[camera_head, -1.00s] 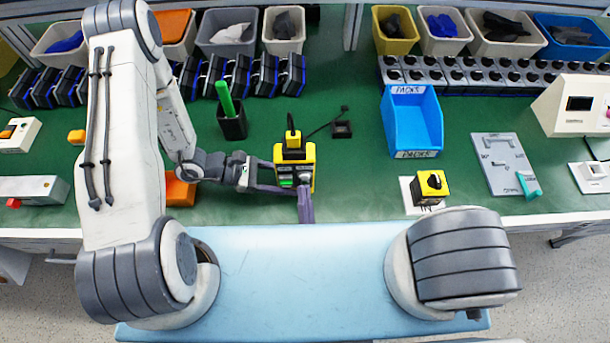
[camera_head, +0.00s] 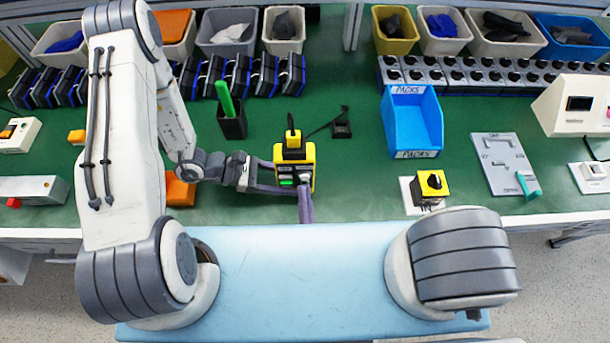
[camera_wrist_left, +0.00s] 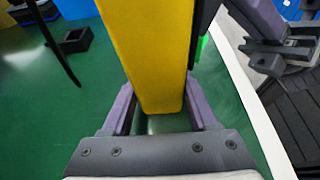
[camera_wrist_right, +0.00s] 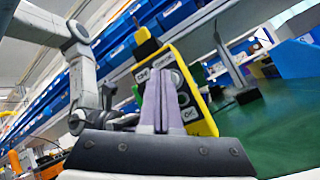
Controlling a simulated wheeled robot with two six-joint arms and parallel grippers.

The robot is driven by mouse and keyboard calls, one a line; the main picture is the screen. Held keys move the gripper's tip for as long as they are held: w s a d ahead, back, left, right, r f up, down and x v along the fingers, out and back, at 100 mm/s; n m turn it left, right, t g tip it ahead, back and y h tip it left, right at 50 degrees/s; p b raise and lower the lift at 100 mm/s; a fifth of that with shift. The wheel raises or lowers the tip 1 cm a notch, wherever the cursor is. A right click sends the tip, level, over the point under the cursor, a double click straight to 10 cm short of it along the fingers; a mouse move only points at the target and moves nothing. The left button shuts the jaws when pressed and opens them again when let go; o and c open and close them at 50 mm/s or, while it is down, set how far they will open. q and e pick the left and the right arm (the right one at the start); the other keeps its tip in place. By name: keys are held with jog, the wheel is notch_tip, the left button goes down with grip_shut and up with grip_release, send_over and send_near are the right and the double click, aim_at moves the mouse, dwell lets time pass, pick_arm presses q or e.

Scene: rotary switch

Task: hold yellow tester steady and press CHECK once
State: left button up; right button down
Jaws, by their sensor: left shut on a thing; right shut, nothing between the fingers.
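A black cup with a green pen (camera_head: 232,122) stands behind left. A small black block (camera_head: 341,129) with a cable lies behind the tester. A blue PACKS bin (camera_head: 412,125), a yellow rotary switch (camera_head: 431,186) and a grey plate (camera_head: 505,163) are to the right.

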jog(key=shift+w, duration=0.15)
jog(key=shift+w, duration=0.25)
pick_arm(q)
jog(key=shift+s, duration=0.1)
pick_arm(e)
jog(key=shift+w, duration=0.5)
dwell(0.7)
jog(key=shift+s, duration=0.1)
jog(key=shift+s+f, duration=0.1)
jog(key=shift+s, duration=0.65)
jog(key=shift+s, duration=2.5)
